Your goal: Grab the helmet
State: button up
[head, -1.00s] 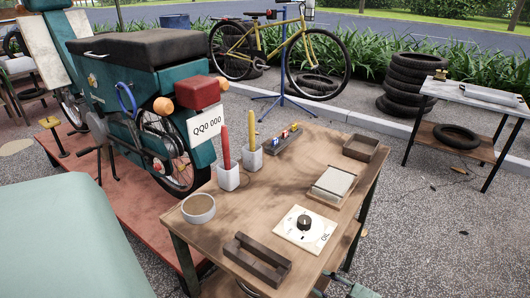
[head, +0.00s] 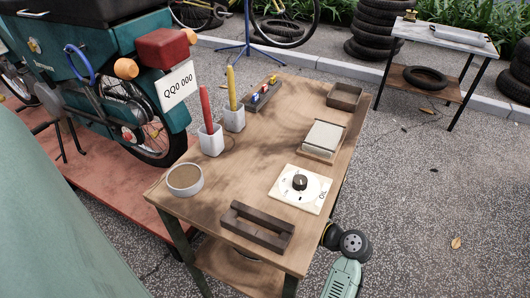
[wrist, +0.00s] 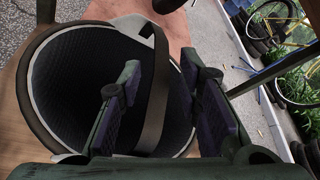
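The helmet (wrist: 75,85) fills the left half of the wrist view. Its dark padded inside faces the camera, edged by a pale rim, and a brown strap (wrist: 157,90) crosses the opening. My gripper (wrist: 160,62) is open, with its two dark fingers apart in front of the helmet's opening. The strap shows between the fingers; I cannot tell whether they touch it or the helmet. In the head view, my gripper is hidden beside or under the wooden table (head: 215,218), and the helmet is not clearly seen.
The tabletop holds a round bowl (head: 185,179), pen holders, a dial plate (head: 300,187) and an open wooden frame (head: 258,227). A lower shelf (head: 225,268) lies beneath. A green motorbike stands at left.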

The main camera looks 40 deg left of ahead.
jog(key=shift+p+x, duration=0.4)
jog(key=shift+x, duration=2.3)
grip_shut()
jog(key=shift+r, duration=0.15)
